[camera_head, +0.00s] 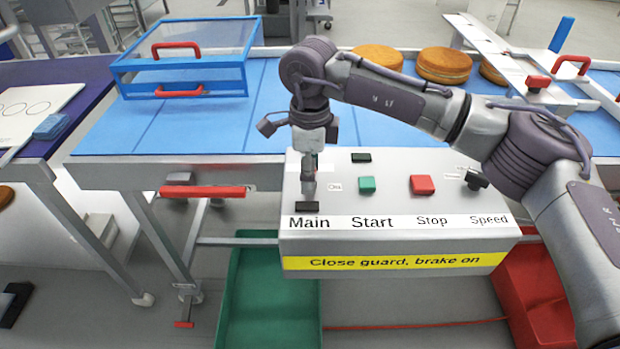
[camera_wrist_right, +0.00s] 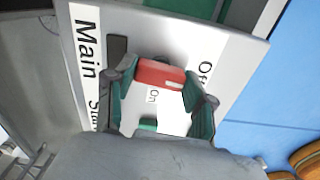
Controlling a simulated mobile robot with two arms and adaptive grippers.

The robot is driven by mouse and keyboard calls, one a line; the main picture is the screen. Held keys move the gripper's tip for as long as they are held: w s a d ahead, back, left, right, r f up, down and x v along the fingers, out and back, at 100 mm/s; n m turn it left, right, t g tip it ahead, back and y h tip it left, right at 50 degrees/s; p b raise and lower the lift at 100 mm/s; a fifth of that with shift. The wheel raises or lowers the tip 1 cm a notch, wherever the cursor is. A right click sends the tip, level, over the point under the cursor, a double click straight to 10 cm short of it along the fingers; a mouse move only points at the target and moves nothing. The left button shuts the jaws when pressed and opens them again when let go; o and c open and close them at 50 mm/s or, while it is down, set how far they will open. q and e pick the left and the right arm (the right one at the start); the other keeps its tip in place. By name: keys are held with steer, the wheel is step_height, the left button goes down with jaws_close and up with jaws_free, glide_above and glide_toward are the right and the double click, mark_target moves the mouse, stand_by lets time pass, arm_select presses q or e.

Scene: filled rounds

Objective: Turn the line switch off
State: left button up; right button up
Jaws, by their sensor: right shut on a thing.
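The control box (camera_head: 450,235) stands in front of the blue conveyor, with Main, Start, Stop and Speed printed along its front edge. My right gripper (camera_head: 308,187) points down at the Main end and largely hides the switch there. In the right wrist view my gripper (camera_wrist_right: 160,86) is shut on the red switch handle (camera_wrist_right: 158,72), one finger on each side. The handle lies lengthwise between the Main and Off labels, its white mark near the end toward Off (camera_wrist_right: 204,72). The On label (camera_wrist_right: 153,97) is beside it. My left gripper is not in view.
A green start button (camera_head: 367,185), red stop button (camera_head: 422,184) and dark speed knob (camera_head: 477,180) sit right of my gripper. A blue-framed clear guard (camera_head: 185,70) stands on the conveyor (camera_head: 150,130). A green bin (camera_head: 265,300) and a red bin (camera_head: 535,290) are below.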

steer(key=shift+n+b, duration=0.35)
steer(key=shift+n, duration=0.15)
steer(key=shift+r, duration=0.1)
steer(key=o, duration=1.2)
steer(key=shift+c, duration=0.2)
step_height(320, 180, up, 12)
